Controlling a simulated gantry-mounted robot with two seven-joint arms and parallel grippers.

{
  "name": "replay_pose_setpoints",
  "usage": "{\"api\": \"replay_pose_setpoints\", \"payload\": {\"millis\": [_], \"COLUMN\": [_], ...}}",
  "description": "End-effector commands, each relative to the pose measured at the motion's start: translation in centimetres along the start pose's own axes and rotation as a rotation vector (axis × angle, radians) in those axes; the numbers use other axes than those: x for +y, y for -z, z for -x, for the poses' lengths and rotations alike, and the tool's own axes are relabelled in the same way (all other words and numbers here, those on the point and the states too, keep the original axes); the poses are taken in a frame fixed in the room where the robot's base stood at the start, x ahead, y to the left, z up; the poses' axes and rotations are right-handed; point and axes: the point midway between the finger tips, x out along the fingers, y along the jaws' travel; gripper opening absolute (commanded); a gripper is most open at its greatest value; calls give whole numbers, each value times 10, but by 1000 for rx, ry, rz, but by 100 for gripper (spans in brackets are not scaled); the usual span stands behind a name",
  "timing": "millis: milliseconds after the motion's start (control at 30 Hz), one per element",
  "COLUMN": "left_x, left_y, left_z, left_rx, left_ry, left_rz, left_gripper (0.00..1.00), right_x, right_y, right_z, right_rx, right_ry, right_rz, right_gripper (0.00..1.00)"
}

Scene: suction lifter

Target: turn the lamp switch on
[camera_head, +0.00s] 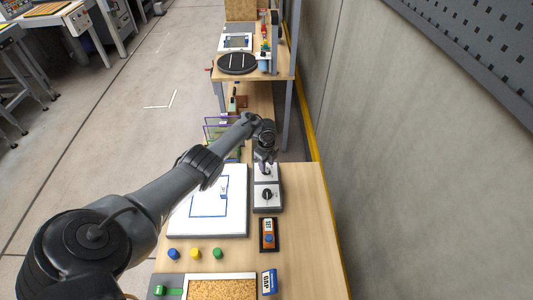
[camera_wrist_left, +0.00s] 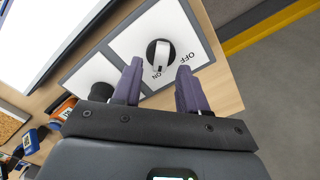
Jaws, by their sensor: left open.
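The lamp switch is a round black knob with a pale bar handle (camera_wrist_left: 162,53) on a white plate with OFF and ON printed beside it. The bar lies roughly up-down in the left wrist view, one end near ON; I cannot tell which end is the pointer. In the head view the switch box (camera_head: 267,208) stands on the bench, and my left gripper (camera_head: 265,163) is over its far plate. In the left wrist view my left gripper (camera_wrist_left: 160,87) is open and empty, its fingers pointing toward the knob. My right gripper is not in view.
A second black knob (camera_wrist_left: 101,92) sits on the adjoining plate. A white board with blue lines (camera_head: 210,205) lies left of the box. An orange device (camera_head: 268,234) and colored buttons (camera_head: 195,253) are nearer. Bare wood (camera_head: 310,225) is clear at right.

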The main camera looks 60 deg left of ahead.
Motion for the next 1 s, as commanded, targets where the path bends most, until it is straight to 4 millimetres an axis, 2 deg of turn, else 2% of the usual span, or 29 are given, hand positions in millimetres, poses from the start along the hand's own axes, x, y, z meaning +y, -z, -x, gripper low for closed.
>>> {"api": "replay_pose_setpoints", "payload": {"millis": [33,200,433,633,1000], "left_x": [-1,-1,-1,0,0], "left_y": [-1,-1,0,0,0], "left_z": [12,42,75,87,89], "left_rx": [-2,-1,-1,0,0], "left_ry": [3,3,2,0,1], "left_rz": [0,-1,-2,-1,-1], "left_gripper": [43,43,43,43,43], "right_x": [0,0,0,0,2], "right_y": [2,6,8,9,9], "right_z": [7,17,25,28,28], "right_rx": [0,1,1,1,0], "right_ry": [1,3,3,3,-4], "right_rz": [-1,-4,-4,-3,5], "right_gripper": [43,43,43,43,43]}}
